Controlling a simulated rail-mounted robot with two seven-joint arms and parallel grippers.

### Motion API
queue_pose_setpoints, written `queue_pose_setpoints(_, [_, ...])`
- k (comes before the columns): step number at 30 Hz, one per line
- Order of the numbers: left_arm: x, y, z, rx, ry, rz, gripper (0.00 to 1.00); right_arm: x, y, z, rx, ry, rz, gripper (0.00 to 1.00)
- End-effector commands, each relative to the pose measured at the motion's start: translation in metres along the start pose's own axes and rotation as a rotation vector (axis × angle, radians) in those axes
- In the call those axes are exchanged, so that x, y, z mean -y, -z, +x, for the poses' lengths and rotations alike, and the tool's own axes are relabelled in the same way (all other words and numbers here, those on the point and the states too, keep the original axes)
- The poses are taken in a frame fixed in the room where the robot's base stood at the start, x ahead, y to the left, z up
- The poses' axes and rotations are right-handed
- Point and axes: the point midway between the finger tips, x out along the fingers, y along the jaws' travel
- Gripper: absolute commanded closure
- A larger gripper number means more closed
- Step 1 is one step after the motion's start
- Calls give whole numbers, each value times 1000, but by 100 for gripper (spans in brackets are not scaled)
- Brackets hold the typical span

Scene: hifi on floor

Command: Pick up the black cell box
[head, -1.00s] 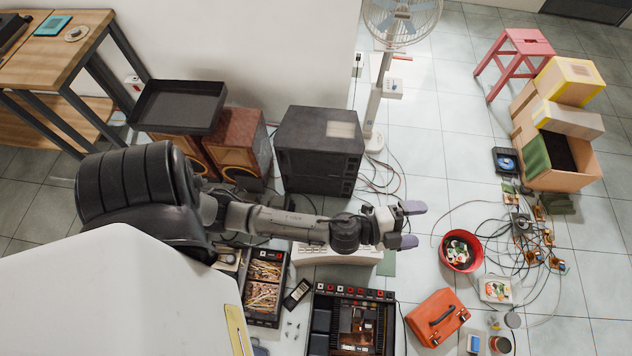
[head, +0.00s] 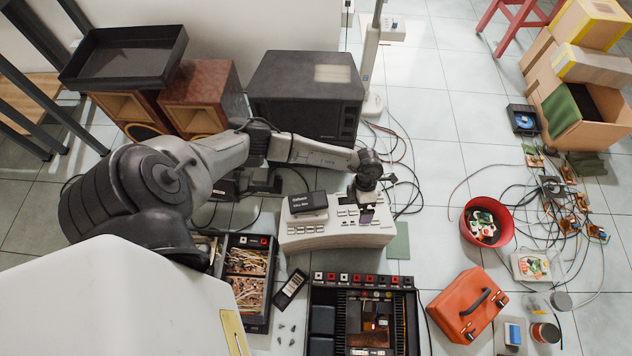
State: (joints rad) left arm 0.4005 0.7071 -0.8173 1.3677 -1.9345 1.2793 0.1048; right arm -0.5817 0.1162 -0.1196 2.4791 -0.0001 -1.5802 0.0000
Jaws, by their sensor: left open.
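The black cell box (head: 307,203), a small dark block with pale lettering on its front, rests on top of a beige unit (head: 340,236) with rows of light keys. My left gripper (head: 366,212) points down over the right part of that unit, to the right of the box and apart from it. It is open, and I see nothing held in it. Its fingers are partly hidden by the wrist, and I cannot tell whether the tips touch the keys. My right gripper is out of view.
An open black chassis (head: 413,312) and a tray of wires (head: 268,290) lie in front, with a small black device (head: 290,288) between them. A large black cabinet (head: 300,90) stands behind.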

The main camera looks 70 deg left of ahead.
Motion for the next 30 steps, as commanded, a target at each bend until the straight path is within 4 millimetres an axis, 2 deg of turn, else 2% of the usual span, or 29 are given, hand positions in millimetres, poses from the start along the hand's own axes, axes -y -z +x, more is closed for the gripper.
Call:
queue_pose_setpoints(1, [-31, 3, 16, -53, -70, -9, 0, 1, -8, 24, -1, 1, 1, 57])
queue_pose_setpoints(3, [-60, 12, 18, -124, -154, -23, 0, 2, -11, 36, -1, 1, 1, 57])
queue_pose_setpoints(6, [-90, 21, 17, -204, -245, -44, 0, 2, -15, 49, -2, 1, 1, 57])
queue_pose_setpoints(9, [-111, 28, 14, -258, -307, -64, 0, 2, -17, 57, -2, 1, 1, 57])
queue_pose_setpoints(14, [-128, 37, 20, -303, -352, -81, 0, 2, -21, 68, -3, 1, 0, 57])
queue_pose_setpoints(24, [-149, 55, 70, -308, -357, -83, 0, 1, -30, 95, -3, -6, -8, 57])
queue_pose_setpoints(30, [-154, 60, 84, -306, -358, -82, 0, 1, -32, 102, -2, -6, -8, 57])
